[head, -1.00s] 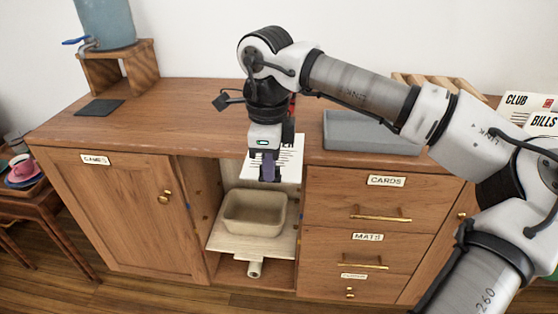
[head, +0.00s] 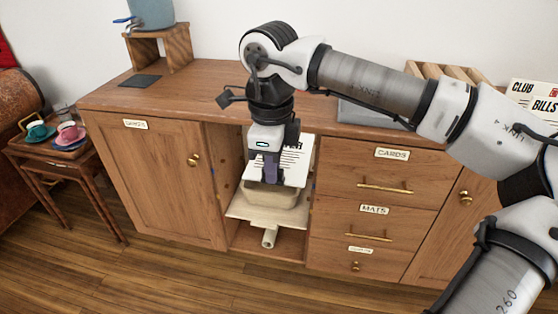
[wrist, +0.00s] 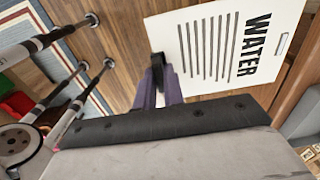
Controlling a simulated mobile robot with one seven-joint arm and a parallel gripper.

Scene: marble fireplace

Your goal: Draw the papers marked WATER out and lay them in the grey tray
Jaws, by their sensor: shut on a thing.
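A white paper marked WATER (wrist: 225,45) is held at its edge by my gripper (wrist: 157,75). In the head view the same paper (head: 296,165) hangs in front of the open niche, with my gripper (head: 272,178) shut on it and hiding part of its lettering. The grey tray (head: 362,112) is on the cabinet top to the right, largely hidden behind my arm. Papers marked CLUB (head: 522,88) and BILLS (head: 545,106) stand at the far right.
A beige basin (head: 262,198) stands on a pale board (head: 250,215) in the niche below the paper. A slatted wooden rack (head: 440,71) is at the cabinet's back. A blue container (head: 152,14) on a wooden stand (head: 165,48) is at left.

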